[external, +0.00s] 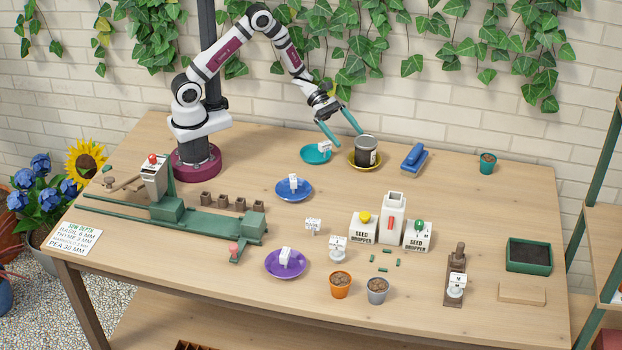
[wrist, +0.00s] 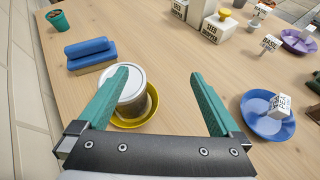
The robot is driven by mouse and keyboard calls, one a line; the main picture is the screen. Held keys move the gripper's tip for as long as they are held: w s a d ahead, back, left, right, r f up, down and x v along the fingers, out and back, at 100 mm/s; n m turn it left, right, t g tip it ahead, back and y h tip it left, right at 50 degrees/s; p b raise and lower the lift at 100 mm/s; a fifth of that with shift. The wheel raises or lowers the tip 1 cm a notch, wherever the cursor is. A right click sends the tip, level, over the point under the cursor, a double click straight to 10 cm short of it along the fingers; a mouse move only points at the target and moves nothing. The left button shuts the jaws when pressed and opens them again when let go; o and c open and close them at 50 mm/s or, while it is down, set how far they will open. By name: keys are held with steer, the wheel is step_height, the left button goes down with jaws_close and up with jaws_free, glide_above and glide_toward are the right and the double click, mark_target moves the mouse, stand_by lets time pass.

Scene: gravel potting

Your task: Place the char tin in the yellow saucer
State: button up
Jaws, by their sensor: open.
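The char tin (external: 366,151) is a dark cylinder with a pale lid and a light label. It stands upright in the yellow saucer (external: 351,163), whose rim shows around its base. In the wrist view the tin (wrist: 125,90) is near the left finger, and the yellow saucer (wrist: 152,112) shows beneath it. My gripper (external: 341,134) is open, its teal fingers spread wide, with nothing held. In the wrist view my gripper (wrist: 160,82) has the tin toward its left finger, which partly covers the tin's side. I cannot tell whether that finger touches it.
A teal saucer (external: 309,157) with a tag lies left of the yellow one, and a blue saucer (external: 304,194) sits nearer the front. White seed droppers (external: 364,227) stand in front.

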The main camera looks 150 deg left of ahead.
steer(key=w+d+r+m+g+h, duration=0.1)
steer(key=w+d+r+m+h, duration=0.2)
steer(key=d+m, duration=0.3)
steer(key=w+d+r+m+g+h, duration=0.1)
steer(key=w+d+r+m+h, duration=0.15)
steer(key=d, duration=0.55)
steer(key=w+d+r+m+g+h, duration=0.1)
steer(key=w+d+r+m+h, duration=0.15)
steer(key=d+m, duration=0.35)
steer(key=s+d+r+m+g+h, duration=0.1)
steer(key=s+d+r+m+g, duration=0.15)
steer(key=d+m+g, duration=0.75)
steer(key=s+d+m+t+y, duration=0.1)
steer(key=s+d+m+y, duration=0.1)
steer(key=s+d+m, duration=0.5)
steer(key=s+r+m+y, duration=0.1)
steer(key=s+m+y, duration=0.5)
steer(key=s+m, duration=0.4)
steer(key=shift+r+m+g+y, duration=0.2)
steer(key=shift+m+g+y, duration=0.1)
steer(key=shift+m, duration=0.15)
steer(key=shift+d, duration=0.1)
